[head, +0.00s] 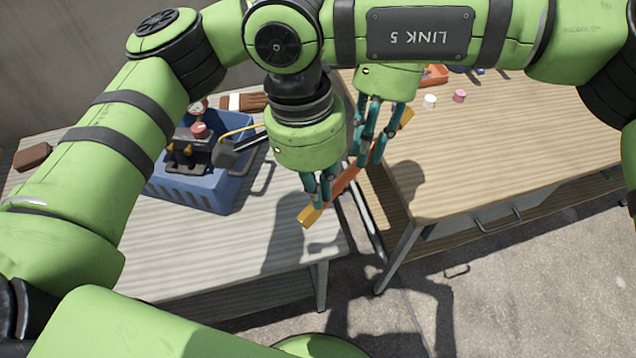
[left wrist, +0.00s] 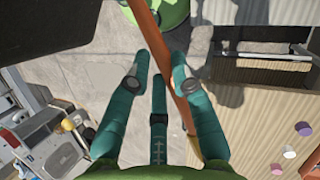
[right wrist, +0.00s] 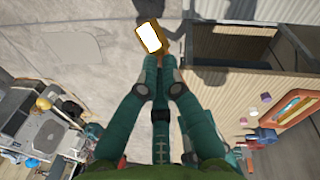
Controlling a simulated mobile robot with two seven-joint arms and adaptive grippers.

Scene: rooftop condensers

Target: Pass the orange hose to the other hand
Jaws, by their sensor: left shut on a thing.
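The orange hose (head: 346,182) slants through the air between my two grippers, with a yellow end (head: 310,216) at the lower left. My left gripper (head: 372,140) is shut on the upper part of the hose. In the left wrist view the hose (left wrist: 166,58) runs against the fingers (left wrist: 158,75). My right gripper (head: 318,200) is at the yellow end, its fingertips touching or very near it. In the right wrist view its fingers (right wrist: 160,65) are close together, with the bright hose end (right wrist: 149,38) just beyond the tips. Whether they grip the hose is unclear.
A blue crate (head: 210,195) with equipment stands on the left table (head: 170,262). The right table (head: 490,130) carries a white cap (head: 430,101), a pink cap (head: 459,96) and an orange tray (head: 436,75). A gap separates the tables below the hose.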

